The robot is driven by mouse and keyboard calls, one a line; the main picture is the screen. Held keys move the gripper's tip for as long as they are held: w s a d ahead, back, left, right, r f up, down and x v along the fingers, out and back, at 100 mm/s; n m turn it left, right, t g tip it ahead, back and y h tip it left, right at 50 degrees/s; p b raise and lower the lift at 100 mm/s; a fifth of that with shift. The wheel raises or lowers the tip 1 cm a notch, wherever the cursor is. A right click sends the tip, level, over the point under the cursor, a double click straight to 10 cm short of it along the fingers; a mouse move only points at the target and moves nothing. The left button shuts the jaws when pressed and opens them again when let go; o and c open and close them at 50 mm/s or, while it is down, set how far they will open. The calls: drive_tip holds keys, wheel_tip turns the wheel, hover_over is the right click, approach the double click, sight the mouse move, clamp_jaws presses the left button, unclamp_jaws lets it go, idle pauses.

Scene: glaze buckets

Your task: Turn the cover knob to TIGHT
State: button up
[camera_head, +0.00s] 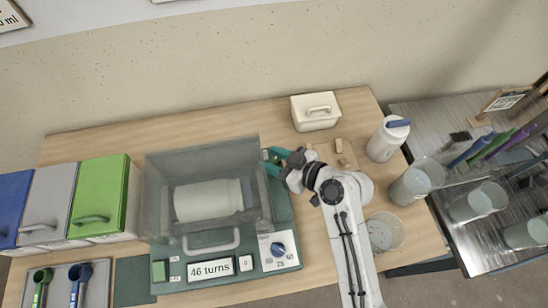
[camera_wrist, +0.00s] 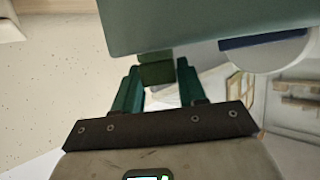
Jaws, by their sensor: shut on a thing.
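The teal machine (camera_head: 210,240) stands on the wooden table under a clear grey cover (camera_head: 200,165), with a white jar (camera_head: 208,200) lying on its side inside. My gripper (camera_head: 273,160) is at the machine's back right corner, beside the cover. Its teal fingers show in the wrist view (camera_wrist: 160,88), shut on a small dark green block (camera_wrist: 157,70) under a teal panel (camera_wrist: 190,22). This block may be the cover knob; its marking and the word TIGHT cannot be read. A blue dial (camera_head: 277,249) is on the white front panel, apart from my gripper.
Blue, grey and green bins (camera_head: 103,195) stand left of the machine. A lidded white box (camera_head: 315,110), a white bottle (camera_head: 387,138) and clear beakers (camera_head: 384,232) are right of it. A display reads "46 turns" (camera_head: 211,269). A metal bench (camera_head: 490,235) stands at far right.

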idle(0.3)
drive_tip(key=o, duration=1)
drive_tip(key=shift+c, duration=0.2)
drive_tip(key=b+v, duration=0.2)
drive_tip(key=v, duration=0.8)
drive_tip(key=shift+s+d+b, duration=0.25)
drive_tip(key=shift+d+b, duration=0.05)
drive_tip(key=shift+b, duration=0.05)
